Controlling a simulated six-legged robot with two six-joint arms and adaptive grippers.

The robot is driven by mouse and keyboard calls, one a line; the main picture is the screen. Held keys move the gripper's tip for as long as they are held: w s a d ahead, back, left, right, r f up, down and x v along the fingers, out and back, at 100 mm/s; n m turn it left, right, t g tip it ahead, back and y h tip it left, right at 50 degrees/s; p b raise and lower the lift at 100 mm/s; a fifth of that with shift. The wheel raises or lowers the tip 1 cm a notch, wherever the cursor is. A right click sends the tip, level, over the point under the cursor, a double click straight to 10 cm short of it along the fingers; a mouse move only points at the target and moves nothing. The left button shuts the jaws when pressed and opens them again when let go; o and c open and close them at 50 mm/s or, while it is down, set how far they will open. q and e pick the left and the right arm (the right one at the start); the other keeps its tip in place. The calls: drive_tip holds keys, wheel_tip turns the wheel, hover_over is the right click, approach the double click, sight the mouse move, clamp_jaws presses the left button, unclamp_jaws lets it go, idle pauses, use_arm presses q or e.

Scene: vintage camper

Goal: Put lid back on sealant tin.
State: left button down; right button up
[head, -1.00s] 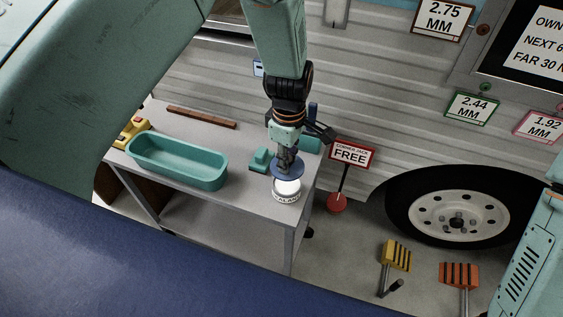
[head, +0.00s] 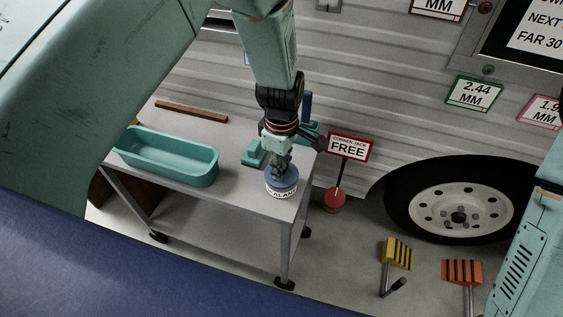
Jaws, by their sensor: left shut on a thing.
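The sealant tin (head: 281,193) stands upright near the front right corner of the grey cart top. Its white side with dark lettering shows. The blue lid (head: 284,180) lies over the tin's mouth and looks level; I cannot tell if it is fully seated. My left gripper (head: 282,166) points down from above and is shut on the lid at its top. The tin's open top is hidden under the lid. My right gripper is out of view; part of my right arm shows at the right edge.
A teal tray (head: 168,166) sits on the cart (head: 232,194) to the left, with a brown bar (head: 191,111) behind it. A teal object (head: 254,152) lies close behind the tin. A red-based "FREE" sign (head: 349,147) stands right of the cart, near the camper wheel (head: 459,211).

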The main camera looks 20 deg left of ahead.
use_arm(q)
drive_tip(key=shift+w+d, duration=0.1)
drive_tip(key=shift+p, duration=0.45)
idle(1.0)
drive_tip(key=shift+f, duration=0.15)
idle(1.3)
drive_tip(key=c, duration=1)
unclamp_jaws()
drive_tip(key=o, duration=0.5)
drive_tip(key=shift+p, duration=0.3)
